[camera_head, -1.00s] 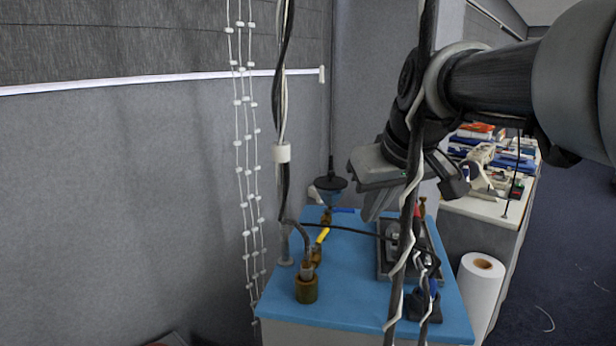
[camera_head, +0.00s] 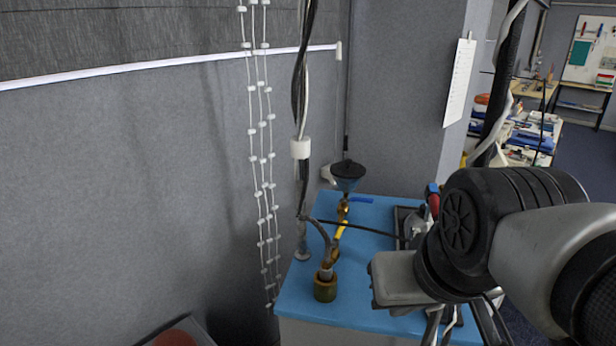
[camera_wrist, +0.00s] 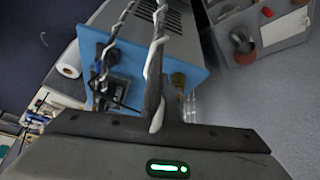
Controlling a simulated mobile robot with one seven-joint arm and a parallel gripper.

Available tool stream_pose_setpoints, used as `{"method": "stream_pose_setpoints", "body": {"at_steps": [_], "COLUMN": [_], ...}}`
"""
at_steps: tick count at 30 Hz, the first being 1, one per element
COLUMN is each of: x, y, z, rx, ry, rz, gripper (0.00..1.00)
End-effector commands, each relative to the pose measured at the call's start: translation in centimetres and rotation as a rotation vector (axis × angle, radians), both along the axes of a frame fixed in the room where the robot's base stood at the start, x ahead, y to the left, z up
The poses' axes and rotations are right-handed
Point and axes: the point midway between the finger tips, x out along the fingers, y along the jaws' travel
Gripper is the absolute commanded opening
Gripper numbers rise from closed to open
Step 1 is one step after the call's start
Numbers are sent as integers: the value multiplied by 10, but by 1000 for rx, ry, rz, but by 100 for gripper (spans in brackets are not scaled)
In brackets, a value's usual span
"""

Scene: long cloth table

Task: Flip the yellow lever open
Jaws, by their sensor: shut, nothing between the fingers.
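The yellow lever (camera_head: 340,230) is on a brass valve pipe (camera_head: 331,256) at the left part of the blue tabletop (camera_head: 300,290). The lever lies slanted along the pipe, its end up and to the right. A blue lever (camera_head: 361,199) sits behind it, by a dark funnel (camera_head: 347,175). My gripper (camera_wrist: 172,100) is shut and empty. In the head view its grey housing is right of the valve, apart from it, and the fingertips are hidden. In the wrist view I cannot make out the yellow lever.
Hanging cables (camera_head: 302,100) and a white bead chain (camera_head: 262,150) are left of the valve, before a grey partition. A black tray (camera_head: 405,218) stands right of it, partly behind my arm. A white roll (camera_wrist: 68,62) shows in the wrist view.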

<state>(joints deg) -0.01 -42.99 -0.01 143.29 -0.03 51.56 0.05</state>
Motion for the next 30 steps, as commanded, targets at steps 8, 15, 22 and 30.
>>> {"method": "stream_pose_setpoints", "body": {"at_steps": [8,15,22,30], "x": [65,163,245,273], "y": [0,-13,-45,-57], "z": [16,19,-10,-22], "rx": [77,194,358,414], "ry": [0,-9,-3,-8], "rz": [-44,-115,-242,-281], "gripper": [0,0,0,0]}}
